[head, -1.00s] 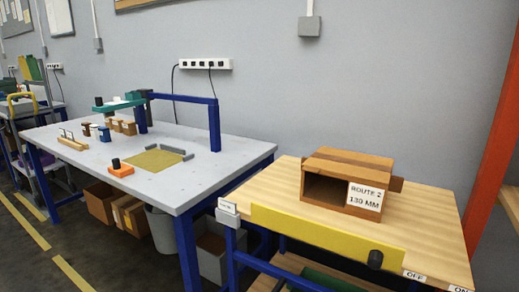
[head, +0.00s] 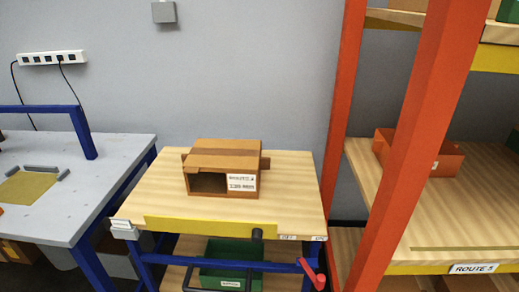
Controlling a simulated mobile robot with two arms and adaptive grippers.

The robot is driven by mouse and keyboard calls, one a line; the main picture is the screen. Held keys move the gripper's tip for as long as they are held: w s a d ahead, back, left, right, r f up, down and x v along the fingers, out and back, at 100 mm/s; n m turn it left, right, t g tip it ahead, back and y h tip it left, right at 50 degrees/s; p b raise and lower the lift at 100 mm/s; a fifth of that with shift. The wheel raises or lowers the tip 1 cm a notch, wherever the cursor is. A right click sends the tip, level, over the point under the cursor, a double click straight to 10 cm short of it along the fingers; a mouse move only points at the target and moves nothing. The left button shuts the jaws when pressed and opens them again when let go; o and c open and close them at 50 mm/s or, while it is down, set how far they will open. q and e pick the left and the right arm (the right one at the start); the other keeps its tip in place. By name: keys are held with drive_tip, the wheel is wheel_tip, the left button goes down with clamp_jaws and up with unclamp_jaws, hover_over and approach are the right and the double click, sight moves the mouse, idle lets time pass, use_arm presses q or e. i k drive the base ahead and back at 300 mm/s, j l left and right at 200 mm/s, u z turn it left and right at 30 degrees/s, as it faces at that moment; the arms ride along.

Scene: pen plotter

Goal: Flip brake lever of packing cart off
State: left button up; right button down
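The packing cart (head: 150,195) stands in the middle of the head view, with a light wooden top and blue legs. A red lever (head: 312,272) shows at the cart's front right, below the small labels (head: 287,238) on the top's edge; it looks tilted. A black knob (head: 257,235) sits at the right end of the yellow strip (head: 200,229) on the front edge. Neither of my grippers is in view.
A cardboard box (head: 225,168) with a label lies on the cart top. A green bin (head: 228,275) sits on the lower shelf. A grey-topped workbench (head: 95,190) stands at left. An orange-framed rack (head: 345,120) with wooden shelves stands close at right.

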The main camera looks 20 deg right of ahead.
sight(319, 281)
drive_tip(key=z, duration=1.3)
